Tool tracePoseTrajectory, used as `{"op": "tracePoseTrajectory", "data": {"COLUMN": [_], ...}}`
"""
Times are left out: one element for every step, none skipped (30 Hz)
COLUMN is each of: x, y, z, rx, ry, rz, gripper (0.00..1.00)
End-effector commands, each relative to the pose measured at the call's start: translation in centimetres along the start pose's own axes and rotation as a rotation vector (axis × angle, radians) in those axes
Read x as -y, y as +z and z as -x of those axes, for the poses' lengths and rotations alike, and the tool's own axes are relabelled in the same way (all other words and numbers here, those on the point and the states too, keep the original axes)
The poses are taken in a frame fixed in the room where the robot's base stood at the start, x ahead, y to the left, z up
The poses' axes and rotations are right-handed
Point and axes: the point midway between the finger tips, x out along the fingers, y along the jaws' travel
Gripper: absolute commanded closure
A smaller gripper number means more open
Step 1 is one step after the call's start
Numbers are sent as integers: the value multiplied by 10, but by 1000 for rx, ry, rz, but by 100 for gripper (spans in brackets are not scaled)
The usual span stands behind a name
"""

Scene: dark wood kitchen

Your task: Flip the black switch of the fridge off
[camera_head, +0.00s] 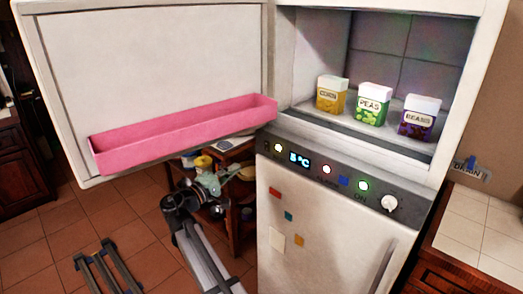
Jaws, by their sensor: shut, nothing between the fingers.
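The fridge's dark control panel (312,166) runs below the open upper compartment. A small black switch (266,146) seems to sit at the panel's left end, beside a lit pale lamp (278,147); its position is too small to read. Further right are a lit 5°C display (299,159), a white lamp (326,169), a blue switch (343,181), a green lamp (363,185) and a white knob (389,203). My gripper (178,201), dark and small, appears shut and empty at lower left, apart from the fridge.
The upper door (150,60) stands open to the left with a pink shelf (185,134). Boxes of corn (331,95), peas (373,105) and beans (418,118) stand inside. A cluttered wooden shelf (238,218) is left of the fridge; a tiled counter (485,225) is right.

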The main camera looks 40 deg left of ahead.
Motion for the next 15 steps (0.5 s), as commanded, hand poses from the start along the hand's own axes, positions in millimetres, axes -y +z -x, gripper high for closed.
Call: {"op": "tracePoseTrajectory", "data": {"x": [-3, -4, -5, -5, -5, -5, -4, -4, -4, -4, -4, -4, -4, -4, -5], "y": [-2, -2, -2, -2, -2, -2, -2, -2, -2, -2, -2, -2, -2, -2, -2], "z": [1, 2, 2, 2, 2, 2, 2, 2, 2, 2, 1, 1, 0, -2, -4], "rx": [-1, -2, -2, -2, -2, -2, -2, -2, -2, -2, -2, -1, -1, -1, -1], "ry": [6, 9, 10, 11, 11, 10, 10, 10, 9, 9, 9, 9, 9, 9, 8], "rz": [-1, -1, -1, -1, -1, -1, -1, -1, -1, -1, -1, -1, -1, -1, -1], "gripper": [100, 100, 100, 100, 100, 100, 100, 100, 100, 100, 100, 100, 100, 100, 100]}}
